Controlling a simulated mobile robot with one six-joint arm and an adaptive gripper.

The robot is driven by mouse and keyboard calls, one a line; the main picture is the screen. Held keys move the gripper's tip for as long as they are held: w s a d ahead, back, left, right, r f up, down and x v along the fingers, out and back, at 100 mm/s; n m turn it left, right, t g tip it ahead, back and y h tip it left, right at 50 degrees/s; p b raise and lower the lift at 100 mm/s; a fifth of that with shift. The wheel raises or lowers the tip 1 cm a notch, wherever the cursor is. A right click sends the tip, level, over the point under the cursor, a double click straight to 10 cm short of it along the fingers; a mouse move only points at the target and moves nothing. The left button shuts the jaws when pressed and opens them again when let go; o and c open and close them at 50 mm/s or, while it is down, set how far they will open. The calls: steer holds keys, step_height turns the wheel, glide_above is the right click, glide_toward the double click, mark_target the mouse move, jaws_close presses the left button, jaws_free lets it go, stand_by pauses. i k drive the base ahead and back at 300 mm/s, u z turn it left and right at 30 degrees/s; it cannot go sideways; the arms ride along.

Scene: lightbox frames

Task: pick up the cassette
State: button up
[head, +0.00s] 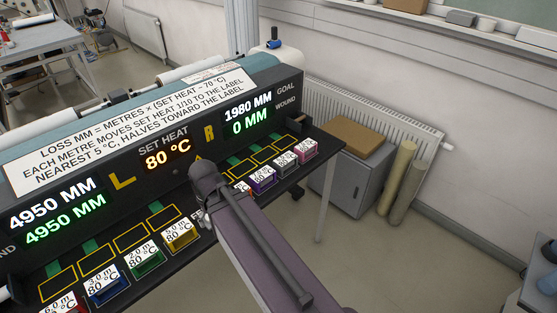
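Several small coloured cassettes with white labels sit in a row along the front shelf of a dark machine (150,186). On the left are a red cassette (75,310), a blue cassette (108,291), a green cassette (149,262) and a yellow cassette (183,239). On the right are a purple cassette (264,183), a grey cassette (286,170) and a pink cassette (308,157). My arm crosses the middle of the shelf and hides part of the row. My gripper is hidden, and I see no cassette held.
Yellow-outlined slots lie behind the cassettes. Displays read 4950 MM twice on the left, 80 °C in the middle, and 1980 MM over 0 MM on the right. A grey cabinet (352,182) with a brown box (357,137) and two rolls (404,185) stand beyond the shelf's right end.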

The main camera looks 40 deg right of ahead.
mark_target(148, 256)
steer(key=u, duration=1.1)
steer(key=k, duration=0.45)
steer(key=z, duration=1.25)
